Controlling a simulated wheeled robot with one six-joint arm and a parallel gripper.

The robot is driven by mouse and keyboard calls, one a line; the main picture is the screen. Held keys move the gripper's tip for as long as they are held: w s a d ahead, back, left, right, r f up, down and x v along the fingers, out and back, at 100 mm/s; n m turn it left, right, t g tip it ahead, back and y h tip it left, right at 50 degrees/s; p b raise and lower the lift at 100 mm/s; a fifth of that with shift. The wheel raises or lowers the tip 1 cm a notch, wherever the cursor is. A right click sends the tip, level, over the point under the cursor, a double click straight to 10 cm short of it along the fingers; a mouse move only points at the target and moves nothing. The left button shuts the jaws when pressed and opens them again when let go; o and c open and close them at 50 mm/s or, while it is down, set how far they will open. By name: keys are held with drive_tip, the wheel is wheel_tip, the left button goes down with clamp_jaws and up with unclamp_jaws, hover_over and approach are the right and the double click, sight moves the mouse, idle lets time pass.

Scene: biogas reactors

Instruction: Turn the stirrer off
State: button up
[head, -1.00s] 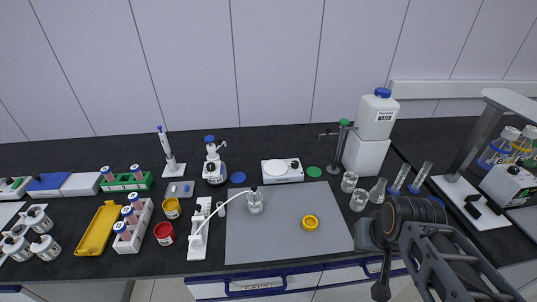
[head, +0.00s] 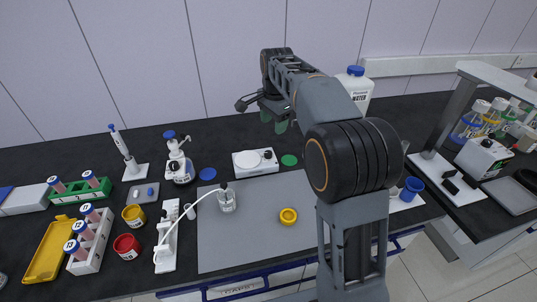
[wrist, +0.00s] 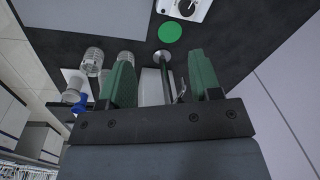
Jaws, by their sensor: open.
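The stirrer (head: 256,162) is a flat white unit with a pale round plate on its left and a black knob on its right. It stands on the black bench behind the grey mat. In the wrist view the stirrer (wrist: 188,8) is cut off at the top edge, with its knob partly visible. My gripper (head: 274,122) is open, with green fingers pointing down above the back of the bench, to the right of the stirrer and apart from it. In the wrist view my gripper (wrist: 160,62) has nothing between its fingers that it holds.
A green disc (head: 289,160) lies right of the stirrer. A rod stand (wrist: 164,75) rises below my fingers, near glassware (wrist: 92,62). A white water canister (head: 357,86) is at the back right.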

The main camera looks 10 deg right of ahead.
sight(268, 153)
drive_tip(key=w+f+m+g, duration=0.1)
drive_tip(key=w+f+m, duration=0.4)
drive_tip(key=w, duration=0.2)
drive_tip(key=f, duration=0.4)
drive_tip(key=f+b, duration=0.1)
drive_tip(key=f, duration=0.4)
drive_tip(key=f+b, duration=0.1)
drive_tip(key=f, duration=0.3)
drive_tip(key=shift+w+d+f, duration=0.1)
drive_tip(key=shift+w+f, duration=0.05)
drive_tip(key=shift+w, duration=0.15)
drive_tip(key=c, duration=0.9)
